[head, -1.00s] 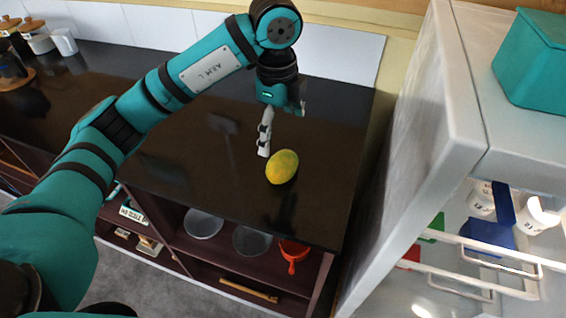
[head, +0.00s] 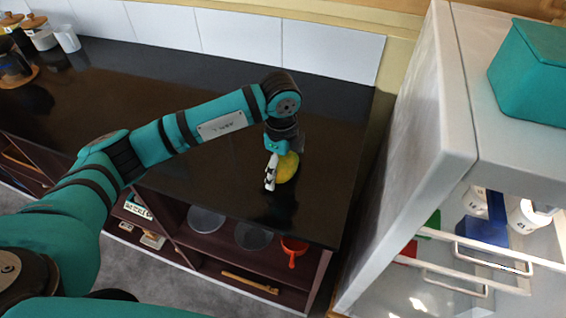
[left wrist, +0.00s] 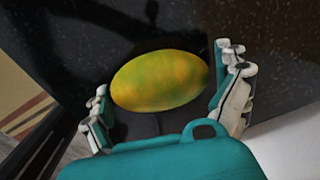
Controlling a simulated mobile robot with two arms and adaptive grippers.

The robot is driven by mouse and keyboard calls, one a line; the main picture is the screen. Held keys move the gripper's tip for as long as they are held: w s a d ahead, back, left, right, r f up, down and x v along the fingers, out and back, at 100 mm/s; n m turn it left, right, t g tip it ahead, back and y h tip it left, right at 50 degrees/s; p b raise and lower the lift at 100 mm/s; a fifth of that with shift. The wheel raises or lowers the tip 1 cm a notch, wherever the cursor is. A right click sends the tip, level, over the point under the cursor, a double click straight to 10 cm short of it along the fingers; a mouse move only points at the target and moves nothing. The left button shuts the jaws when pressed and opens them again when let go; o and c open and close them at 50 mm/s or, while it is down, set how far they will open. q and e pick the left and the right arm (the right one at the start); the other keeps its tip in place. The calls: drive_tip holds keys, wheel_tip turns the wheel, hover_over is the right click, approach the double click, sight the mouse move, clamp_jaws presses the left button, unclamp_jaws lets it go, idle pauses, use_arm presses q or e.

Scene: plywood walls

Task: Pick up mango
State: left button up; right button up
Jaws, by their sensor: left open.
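The mango (head: 288,169) is yellow-green and lies on the black countertop (head: 180,110) near its right end. My left gripper (head: 272,172) is lowered over it and hides part of the mango in the head view. In the left wrist view, the mango (left wrist: 160,80) lies crosswise between the two spread fingers of the left gripper (left wrist: 168,100). The jaws are open, and I cannot tell whether either finger touches the fruit. My right gripper is not in view.
A white fridge (head: 410,150) stands right of the counter, with a teal box (head: 532,75) on top. Shelves below hold bowls and a red pan (head: 293,247). Jars and a white mug (head: 67,38) stand at the far left. The counter's middle is clear.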

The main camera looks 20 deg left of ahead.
use_arm(q)
drive_tip(key=c, duration=1)
drive_tip(key=shift+c, duration=0.3)
drive_tip(key=shift+r, duration=0.15)
